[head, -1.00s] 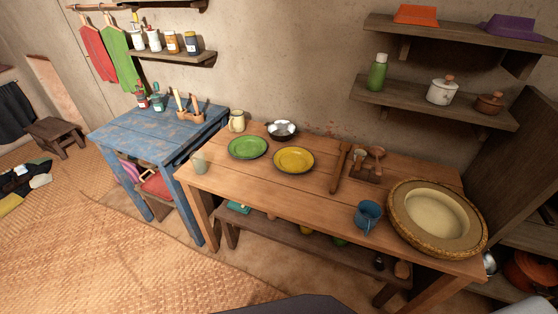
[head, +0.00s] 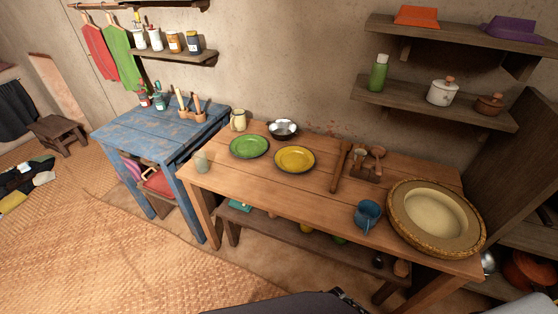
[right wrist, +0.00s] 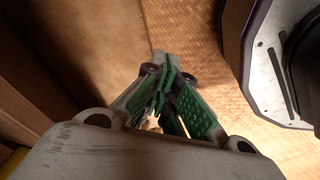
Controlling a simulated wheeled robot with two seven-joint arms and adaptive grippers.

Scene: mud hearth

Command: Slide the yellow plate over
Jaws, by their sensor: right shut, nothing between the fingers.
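The yellow plate (head: 295,159) lies flat on the wooden table (head: 270,196), to the right of a green plate (head: 249,146) and apart from it. My right gripper (right wrist: 165,72) shows in the right wrist view with its green fingers closed together and nothing between them. It points down toward the woven floor, away from the plate. In the head view only a dark part of my own body shows at the bottom edge, and neither gripper can be made out there. My left gripper is not in view.
A black-and-white bowl (head: 283,129) stands behind the plates. A rolling pin (head: 341,167) and a wooden utensil holder (head: 367,170) are to the right. A blue mug (head: 367,215) and a large woven basket tray (head: 393,216) stand further right. The table's front middle is clear.

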